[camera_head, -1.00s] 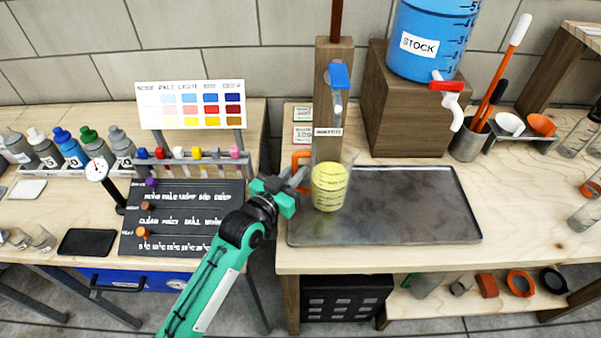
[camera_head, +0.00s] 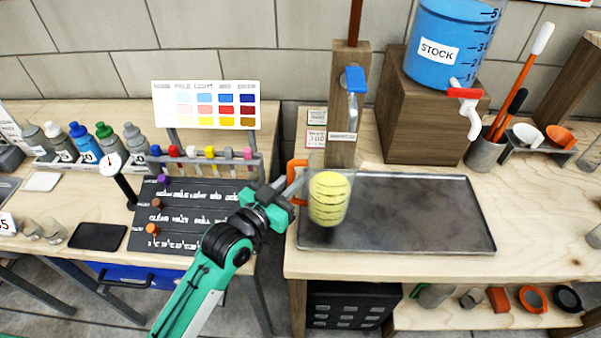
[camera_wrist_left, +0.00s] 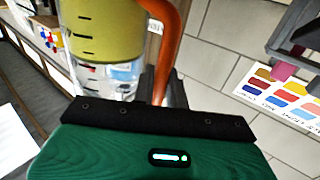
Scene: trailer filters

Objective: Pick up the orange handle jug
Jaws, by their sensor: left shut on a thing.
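The jug (camera_head: 329,198) is clear with an orange handle (camera_head: 296,172) on its left side and yellow content inside. It shows above the left end of the metal tray, in front of the wooden post. My left gripper (camera_head: 292,188) reaches it from the left and is shut on the orange handle. In the left wrist view the orange handle (camera_wrist_left: 167,45) runs down to the dark fingers, with the jug's clear, marked wall (camera_wrist_left: 105,75) beside it. I cannot tell whether the jug's base touches the tray. My right gripper is not in view.
The metal tray (camera_head: 430,232) is bare on its right. A wooden post (camera_head: 343,115) with a blue-handled tap (camera_head: 354,85) stands behind the jug. A blue STOCK tank (camera_head: 440,65) sits on a wooden block at the back. A colour chart (camera_head: 205,105) and bottles stand left.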

